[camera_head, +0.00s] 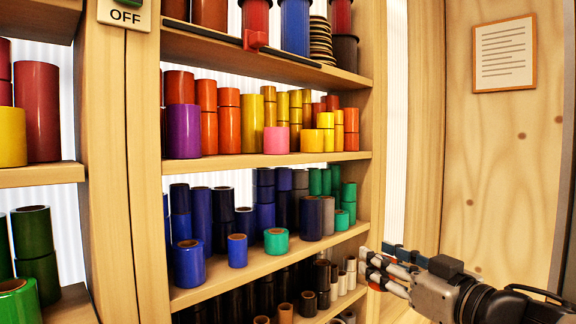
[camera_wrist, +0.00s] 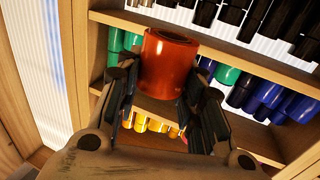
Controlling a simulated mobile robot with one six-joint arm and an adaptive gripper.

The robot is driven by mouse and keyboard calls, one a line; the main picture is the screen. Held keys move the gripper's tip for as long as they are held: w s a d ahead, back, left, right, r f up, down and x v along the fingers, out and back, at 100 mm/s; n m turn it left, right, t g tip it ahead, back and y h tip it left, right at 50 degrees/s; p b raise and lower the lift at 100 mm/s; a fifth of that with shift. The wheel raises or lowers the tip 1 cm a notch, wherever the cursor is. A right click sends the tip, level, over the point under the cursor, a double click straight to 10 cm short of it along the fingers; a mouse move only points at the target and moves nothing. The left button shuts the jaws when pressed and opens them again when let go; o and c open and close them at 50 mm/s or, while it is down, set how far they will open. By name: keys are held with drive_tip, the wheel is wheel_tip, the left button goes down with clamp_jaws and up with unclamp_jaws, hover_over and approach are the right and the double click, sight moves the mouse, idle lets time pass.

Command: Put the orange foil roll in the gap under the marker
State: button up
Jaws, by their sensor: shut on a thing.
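The orange foil roll (camera_wrist: 168,62) is between the fingers of my gripper (camera_wrist: 165,95) in the wrist view, its open end showing. In the head view my gripper (camera_head: 376,268) is at the lower right, in front of the shelf unit's right side; the roll is mostly hidden there. The red marker (camera_head: 255,40) sits on a dark rail along the upper shelf's front edge. Below it, the warm-coloured shelf (camera_head: 240,161) has bare board in front of orange and yellow rolls, between a purple roll (camera_head: 183,131) and a pink roll (camera_head: 276,140). I cannot tell the gap's exact limits.
Blue and green rolls fill the shelf below, with a teal roll (camera_head: 276,241) near its front edge. Dark and white rolls stand lower down. A wooden upright (camera_head: 145,170) separates another bay at left. A wooden wall with a framed notice (camera_head: 504,54) is at right.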

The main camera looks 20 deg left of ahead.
drive_tip(key=s+a+r+n+g+y+p, duration=0.1)
drive_tip(key=s+a+r+g+p, duration=0.1)
drive_tip(key=s+r+p, duration=0.6)
drive_tip(key=s+a+r+n+g+y+p, duration=0.15)
drive_tip(key=s+r, duration=0.25)
drive_tip(key=r, duration=0.8)
drive_tip(key=s+a+r+n+g+y+p, duration=0.1)
drive_tip(key=s+a+r+p, duration=0.3)
drive_tip(key=r, duration=0.7)
drive_tip(key=x, duration=0.6)
drive_tip(key=p+x, duration=0.1)
drive_tip(key=x, duration=0.5)
drive_tip(key=f+p+x, duration=0.1)
drive_tip(key=x, duration=0.5)
drive_tip(key=shift+s+a, duration=0.2)
drive_tip(key=shift+s, duration=0.05)
drive_tip(key=shift+w+f+b, duration=0.1)
drive_tip(key=shift+f+b, duration=0.2)
drive_tip(key=shift+f, duration=0.5)
drive_tip(key=shift+d+f+b, duration=0.15)
drive_tip(key=shift+f+b, duration=0.15)
drive_tip(key=shift+f, duration=0.2)
wheel_tip(320, 180, down, 4)
drive_tip(key=shift+f+b, duration=0.1)
drive_tip(key=shift+b, duration=0.9)
drive_tip(key=shift+a+f, duration=0.2)
drive_tip(key=shift+a, duration=0.05)
drive_tip(key=shift+d+r, duration=0.1)
